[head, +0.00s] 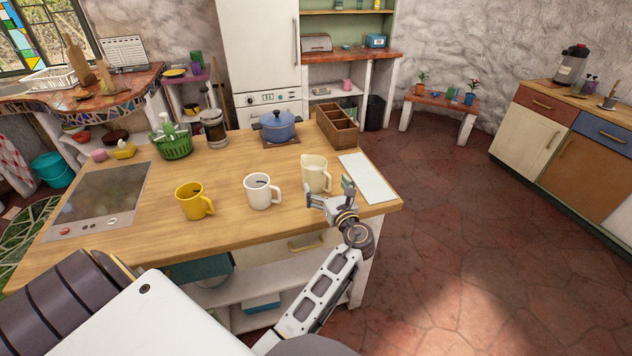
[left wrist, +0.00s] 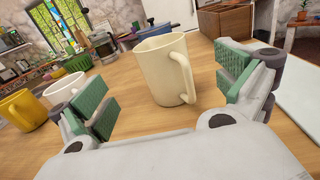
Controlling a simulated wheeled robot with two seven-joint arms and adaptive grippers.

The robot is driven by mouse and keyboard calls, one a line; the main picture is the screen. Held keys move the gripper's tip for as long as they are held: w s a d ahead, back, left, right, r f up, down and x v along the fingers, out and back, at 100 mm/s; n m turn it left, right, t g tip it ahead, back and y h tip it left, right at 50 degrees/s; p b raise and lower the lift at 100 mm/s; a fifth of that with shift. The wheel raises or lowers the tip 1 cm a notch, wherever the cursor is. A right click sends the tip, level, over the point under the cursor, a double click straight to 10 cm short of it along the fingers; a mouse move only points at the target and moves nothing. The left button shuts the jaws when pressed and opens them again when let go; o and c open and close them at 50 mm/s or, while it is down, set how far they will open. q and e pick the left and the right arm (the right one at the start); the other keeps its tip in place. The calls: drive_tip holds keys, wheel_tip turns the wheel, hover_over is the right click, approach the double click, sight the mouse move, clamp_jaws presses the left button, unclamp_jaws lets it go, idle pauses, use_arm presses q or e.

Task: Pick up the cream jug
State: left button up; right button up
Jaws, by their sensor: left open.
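The cream jug (head: 315,172) stands upright near the right end of the wooden counter, with its handle to the right. My left gripper (head: 331,192) is open just in front of it. In the left wrist view the jug (left wrist: 160,72) shows between the two green-padded fingers of the gripper (left wrist: 165,92), slightly beyond them, with its handle towards the right finger. No contact shows. My right gripper is not in view.
A white mug (head: 260,191) and a yellow mug (head: 191,202) stand left of the jug. A pale flat board (head: 367,179) lies to its right. Behind are a wooden divided box (head: 337,128) and a blue pot (head: 277,126). The front right counter edge is close to my gripper.

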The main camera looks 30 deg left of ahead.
sight(318, 174)
use_arm(q)
drive_tip(key=x, duration=0.3)
drive_tip(key=shift+b, duration=0.4)
drive_tip(key=shift+w+a, duration=0.2)
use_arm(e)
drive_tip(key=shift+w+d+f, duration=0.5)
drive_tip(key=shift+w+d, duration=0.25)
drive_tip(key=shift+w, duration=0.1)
use_arm(q)
drive_tip(key=shift+a, duration=0.1)
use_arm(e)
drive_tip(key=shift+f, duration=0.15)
